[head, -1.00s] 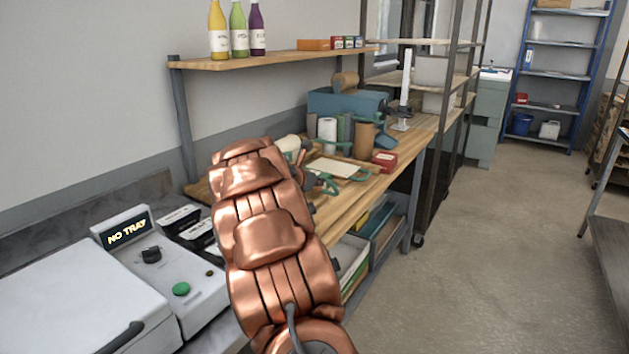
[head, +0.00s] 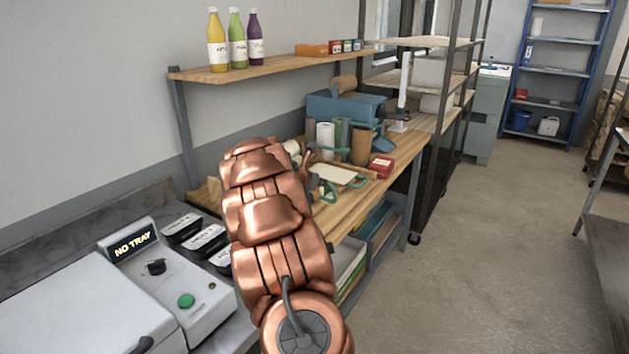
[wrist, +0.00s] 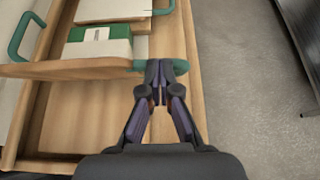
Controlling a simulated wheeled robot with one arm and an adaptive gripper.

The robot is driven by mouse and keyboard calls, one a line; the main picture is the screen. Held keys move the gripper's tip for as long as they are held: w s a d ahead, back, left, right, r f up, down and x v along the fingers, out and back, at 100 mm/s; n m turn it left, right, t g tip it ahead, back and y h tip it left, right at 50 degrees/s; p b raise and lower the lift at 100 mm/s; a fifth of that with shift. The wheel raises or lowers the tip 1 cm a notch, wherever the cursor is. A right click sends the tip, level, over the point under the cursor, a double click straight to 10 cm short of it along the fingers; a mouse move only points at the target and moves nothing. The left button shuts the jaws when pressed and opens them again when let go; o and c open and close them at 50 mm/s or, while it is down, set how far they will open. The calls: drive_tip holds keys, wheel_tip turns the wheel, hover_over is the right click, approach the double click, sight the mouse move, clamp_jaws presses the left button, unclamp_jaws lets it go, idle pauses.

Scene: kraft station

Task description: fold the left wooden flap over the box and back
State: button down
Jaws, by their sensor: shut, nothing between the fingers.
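In the wrist view my gripper (wrist: 160,72) is shut and empty. Its fingertips overlap a green handle (wrist: 180,66) at the right end of a wooden flap edge (wrist: 75,69); I cannot tell whether they touch it. Beyond that edge lies a green and white box (wrist: 98,42). A pale panel with another green handle (wrist: 27,37) is at the left, and one more panel (wrist: 110,10) at the top. In the head view a pale board (head: 337,175) with green handles shows on the bench.
A red box (head: 381,165) stands at the bench edge, with rolls (head: 361,147) and a blue machine (head: 345,107) behind. A sealing machine reading NO TRAY (head: 135,242) and black trays (head: 204,238) are at the left. The floor (head: 500,240) at the right is clear.

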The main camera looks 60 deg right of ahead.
drive_tip(key=d+r+p, duration=0.1)
drive_tip(key=d+p, duration=0.4)
drive_tip(key=d, duration=0.2)
drive_tip(key=shift+s+d+r, duration=0.15)
drive_tip(key=shift+d, duration=0.05)
drive_tip(key=shift+a, duration=0.1)
idle(0.6)
drive_tip(key=a+r+b, duration=0.1)
drive_tip(key=a+r, duration=0.5)
drive_tip(key=r, duration=0.5)
drive_tip(key=shift+w+a+r, duration=0.15)
drive_tip(key=shift+w+a, duration=0.05)
drive_tip(key=shift+a, duration=0.2)
